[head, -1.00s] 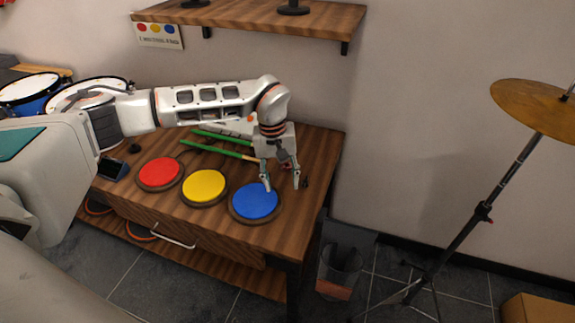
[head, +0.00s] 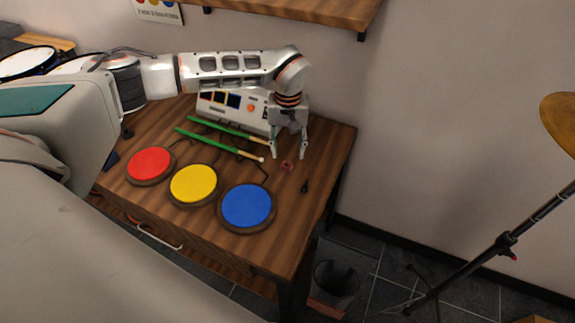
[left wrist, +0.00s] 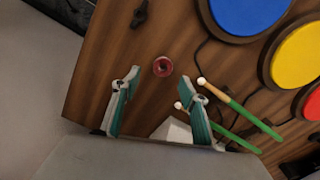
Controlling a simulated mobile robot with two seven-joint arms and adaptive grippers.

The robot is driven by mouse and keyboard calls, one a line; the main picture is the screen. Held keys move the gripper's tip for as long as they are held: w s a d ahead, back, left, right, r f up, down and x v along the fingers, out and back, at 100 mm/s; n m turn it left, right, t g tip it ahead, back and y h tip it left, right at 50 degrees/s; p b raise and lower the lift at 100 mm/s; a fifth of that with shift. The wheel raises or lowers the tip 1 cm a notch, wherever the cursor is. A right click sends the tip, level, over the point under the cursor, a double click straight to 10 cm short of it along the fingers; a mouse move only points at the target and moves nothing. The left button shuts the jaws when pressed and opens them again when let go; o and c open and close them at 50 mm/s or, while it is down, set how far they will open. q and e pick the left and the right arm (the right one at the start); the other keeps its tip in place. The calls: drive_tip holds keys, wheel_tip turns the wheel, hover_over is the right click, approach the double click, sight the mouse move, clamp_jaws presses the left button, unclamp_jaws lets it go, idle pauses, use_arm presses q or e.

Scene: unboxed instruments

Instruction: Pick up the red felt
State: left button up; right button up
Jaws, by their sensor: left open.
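The red felt is a small red ring (head: 287,166) lying on the wooden table (head: 318,215), right of the drumsticks. It also shows in the left wrist view (left wrist: 162,67), with a dark centre, beyond the fingertips and roughly between their lines. My left gripper (head: 288,155) is open and empty above the table, just behind the ring in the head view. Its two fingers show apart in the left wrist view (left wrist: 158,88). They do not appear to touch the ring. My right gripper is not in view.
Green drumsticks (head: 217,143) lie left of the gripper, one tip close to it. Red (head: 151,164), yellow (head: 194,184) and blue (head: 247,206) pads line the front. A white device (head: 232,105) stands behind. A small dark object (head: 305,187) lies right of the ring.

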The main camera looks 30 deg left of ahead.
sight(286, 167)
use_arm(q)
drive_tip(key=f, duration=0.4)
drive_tip(key=shift+s+a, duration=0.2)
drive_tip(key=shift+w+f+b, duration=0.1)
drive_tip(key=shift+f+b, duration=0.2)
drive_tip(key=shift+f, duration=0.1)
drive_tip(key=shift+r, duration=0.1)
drive_tip(key=c, duration=0.7)
